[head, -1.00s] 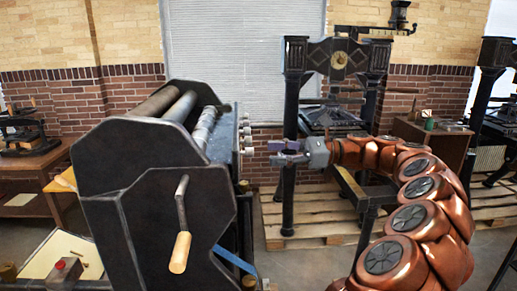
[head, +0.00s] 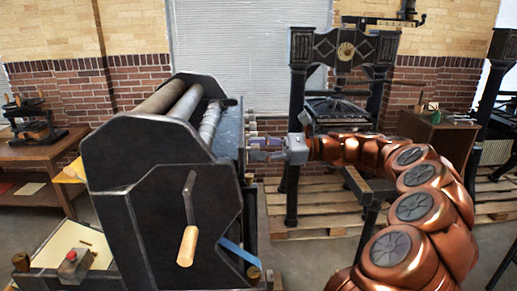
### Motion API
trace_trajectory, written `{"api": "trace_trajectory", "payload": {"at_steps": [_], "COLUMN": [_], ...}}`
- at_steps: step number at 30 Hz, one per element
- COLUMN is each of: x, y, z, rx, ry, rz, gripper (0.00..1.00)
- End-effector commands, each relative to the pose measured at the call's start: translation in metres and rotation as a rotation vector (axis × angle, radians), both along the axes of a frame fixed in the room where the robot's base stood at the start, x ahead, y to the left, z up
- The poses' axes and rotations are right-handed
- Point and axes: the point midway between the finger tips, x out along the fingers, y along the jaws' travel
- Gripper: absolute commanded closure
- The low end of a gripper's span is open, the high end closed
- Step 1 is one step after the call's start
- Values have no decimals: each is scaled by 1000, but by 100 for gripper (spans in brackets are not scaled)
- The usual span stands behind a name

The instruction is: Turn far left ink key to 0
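The black press (head: 150,150) with metal rollers stands left of centre. A row of small ink keys (head: 250,128) sticks out along the right side of its grey ink unit (head: 229,132). They are too small to read their settings. My gripper (head: 262,149) is at the near part of this row, its purple-tinted fingers pointing left at the keys. The fingers overlap the keys in this view. I cannot tell whether they touch a key or how far apart they are.
A hand crank with a wooden handle (head: 188,245) hangs on the press's near side. A tall black hand press (head: 345,48) stands on a wooden pallet (head: 320,220) behind my arm. A wooden table (head: 40,155) is at the left.

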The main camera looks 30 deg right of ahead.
Motion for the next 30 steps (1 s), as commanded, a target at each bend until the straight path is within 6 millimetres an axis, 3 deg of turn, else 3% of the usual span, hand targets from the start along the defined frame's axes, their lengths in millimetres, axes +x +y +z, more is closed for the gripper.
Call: {"api": "trace_trajectory", "payload": {"at_steps": [1,12,22,30], "x": [0,0,0,0], "y": [0,0,0,0], "z": [0,0,-1,-3], "rx": [0,0,-10,-62], "ry": [0,0,-23,-153], "rz": [0,0,0,-1], "gripper": [64,100,100,100]}}
